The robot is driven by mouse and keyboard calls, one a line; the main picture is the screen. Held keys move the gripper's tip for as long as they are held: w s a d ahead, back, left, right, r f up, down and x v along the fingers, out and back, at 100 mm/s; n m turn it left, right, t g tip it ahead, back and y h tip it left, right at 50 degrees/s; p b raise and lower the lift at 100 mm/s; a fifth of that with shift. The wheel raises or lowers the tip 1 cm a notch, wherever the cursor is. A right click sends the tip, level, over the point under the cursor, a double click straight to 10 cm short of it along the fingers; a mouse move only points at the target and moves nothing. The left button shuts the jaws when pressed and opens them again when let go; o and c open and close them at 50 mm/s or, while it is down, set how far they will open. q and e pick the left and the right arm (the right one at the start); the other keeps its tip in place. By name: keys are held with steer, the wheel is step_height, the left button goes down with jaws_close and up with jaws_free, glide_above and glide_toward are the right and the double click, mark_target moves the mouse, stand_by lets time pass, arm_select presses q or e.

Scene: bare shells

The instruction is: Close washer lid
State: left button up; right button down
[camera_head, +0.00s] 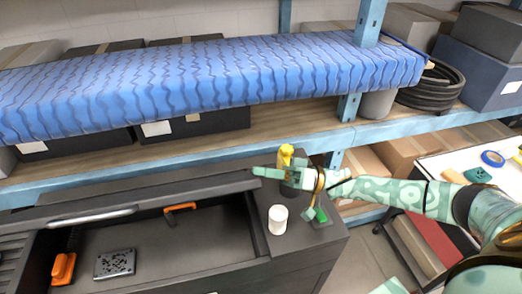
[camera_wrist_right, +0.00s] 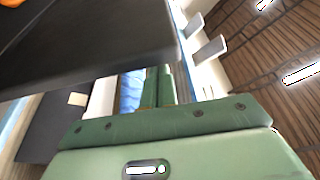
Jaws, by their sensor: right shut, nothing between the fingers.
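The washer (camera_head: 300,262) is a dark grey chest with an open basin, at the lower left of the head view. Its lid (camera_head: 170,186) seems to be the dark panel raised along the basin's back edge, seen at a steep slant. My right gripper (camera_head: 258,171) is shut and empty, with fingers pointing left at the lid's right end. In the right wrist view, the shut green fingers (camera_wrist_right: 158,87) are beside a large dark panel (camera_wrist_right: 85,45), likely the lid. Whether they touch it is unclear. My left gripper is out of view.
A white cup (camera_head: 278,219) stands on the washer's right ledge, with a yellow bottle (camera_head: 285,156) behind it. An orange-handled item (camera_head: 180,207), a dark block (camera_head: 115,264) and an orange tool (camera_head: 63,268) lie in the basin. A blue-framed shelf (camera_head: 215,148) stands behind.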

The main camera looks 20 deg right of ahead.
steer(key=s+a+f+n+g+y+b, duration=0.1)
steer(key=s+f+n+b, duration=0.3)
steer(key=s+f, duration=0.1)
steer(key=shift+f, duration=0.6)
